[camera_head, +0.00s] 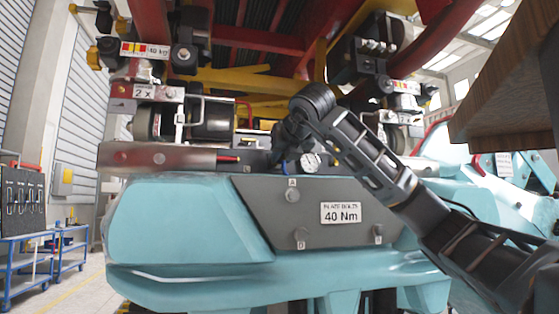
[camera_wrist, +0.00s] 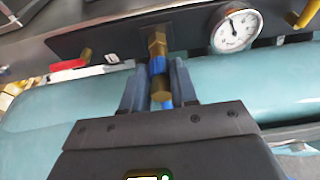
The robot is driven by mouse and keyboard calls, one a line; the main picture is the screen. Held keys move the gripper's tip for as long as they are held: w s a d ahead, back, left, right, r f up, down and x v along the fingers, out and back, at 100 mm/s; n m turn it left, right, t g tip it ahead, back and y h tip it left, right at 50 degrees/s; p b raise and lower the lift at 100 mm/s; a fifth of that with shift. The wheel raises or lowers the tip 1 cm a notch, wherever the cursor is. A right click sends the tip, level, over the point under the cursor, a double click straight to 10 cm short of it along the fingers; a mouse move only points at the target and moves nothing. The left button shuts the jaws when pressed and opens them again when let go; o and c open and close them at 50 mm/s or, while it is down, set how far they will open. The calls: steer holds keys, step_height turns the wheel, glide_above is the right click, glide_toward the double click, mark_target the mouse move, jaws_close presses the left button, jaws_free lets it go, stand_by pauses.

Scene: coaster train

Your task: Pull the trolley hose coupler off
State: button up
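The hose coupler (camera_wrist: 160,86) is a brass piece with a blue ring and a bit of blue below it, under a brass fitting (camera_wrist: 157,42) on a dark panel in the wrist view. My gripper (camera_wrist: 160,75) has one finger on each side of the coupler, with almost no gap, and appears shut on it. The coupler still lines up with the fitting. In the head view my gripper (camera_head: 281,155) reaches down at the dark panel behind the teal body, and my arm hides most of the coupler.
A round pressure gauge (camera_wrist: 236,27) sits close to the right of the fitting. A red handle (camera_wrist: 68,65) is to the left and a yellow one (camera_wrist: 308,14) to the right. The teal body (camera_head: 190,220) with its grey plate (camera_head: 260,215) lies in front. A wooden ledge (camera_head: 505,125) overhangs at right.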

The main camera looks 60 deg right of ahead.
jaws_close()
